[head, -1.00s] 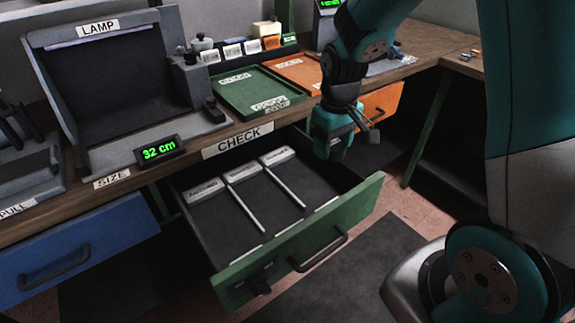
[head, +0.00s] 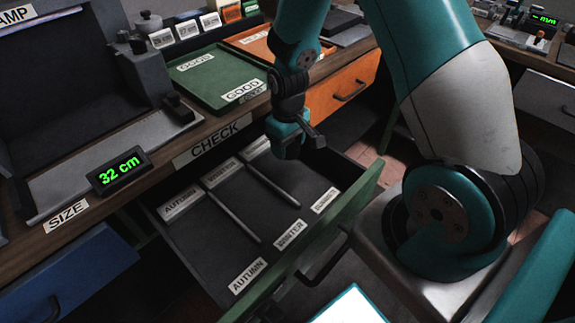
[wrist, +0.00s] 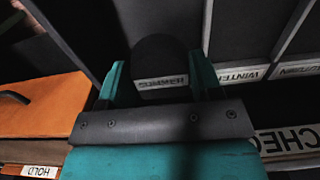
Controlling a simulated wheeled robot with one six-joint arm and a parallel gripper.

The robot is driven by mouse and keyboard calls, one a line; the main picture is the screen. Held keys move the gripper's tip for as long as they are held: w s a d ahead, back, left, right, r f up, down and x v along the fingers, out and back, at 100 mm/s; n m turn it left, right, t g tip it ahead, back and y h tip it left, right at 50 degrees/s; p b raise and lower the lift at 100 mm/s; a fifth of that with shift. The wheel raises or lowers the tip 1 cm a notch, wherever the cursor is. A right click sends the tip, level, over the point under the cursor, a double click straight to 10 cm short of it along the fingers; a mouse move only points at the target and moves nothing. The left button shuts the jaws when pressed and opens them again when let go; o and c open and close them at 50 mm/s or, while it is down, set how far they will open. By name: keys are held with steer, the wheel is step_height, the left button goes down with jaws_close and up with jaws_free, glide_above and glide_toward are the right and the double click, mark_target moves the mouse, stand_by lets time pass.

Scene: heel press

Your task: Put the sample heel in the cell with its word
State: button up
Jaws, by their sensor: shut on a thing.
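The sample heel (wrist: 160,52) is a dark rounded block between the two fingers of my gripper (wrist: 161,82) in the wrist view. My gripper is shut on it. In the head view my gripper (head: 291,150) hangs over the back of the right-hand cell of the open green-fronted drawer (head: 345,225), and the heel cannot be made out there. The drawer has three cells split by two thin bars. Labels read AUTUMN (head: 249,274) on the left and WINTER (head: 290,234) in the middle. The right label (head: 324,200) is too small to read surely.
The bench edge marked CHECK (head: 213,140) runs behind the drawer. A green GOOD tray (head: 205,95) and an orange tray (head: 262,47) stand on the bench. An orange drawer (head: 345,92) is at right. A display (head: 121,170) reads 32 cm. All visible cell floors look bare.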

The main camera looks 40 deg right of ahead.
mark_target(288, 173)
step_height(288, 173, down, 8)
steer(key=shift+f, duration=0.1)
stand_by(0.4)
steer(key=o, duration=0.9)
steer(key=shift+f, duration=0.1)
steer(key=shift+o, duration=0.2)
step_height(288, 173, up, 12)
steer(key=shift+f, duration=0.1)
steer(key=s+a+r+n+y, duration=0.15)
steer(key=s+a+r, duration=0.25)
steer(key=a+r, duration=0.55)
steer(key=s+a+r+n+y, duration=0.1)
steer(key=s+a+r, duration=0.2)
steer(key=s+r, duration=0.3)
steer(key=s+a+r+n+y, duration=0.1)
steer(key=s+a+r, duration=0.3)
steer(key=s, duration=0.5)
steer(key=shift+r+n+y, duration=0.35)
steer(key=shift+r+n, duration=0.4)
steer(key=shift+r, duration=0.1)
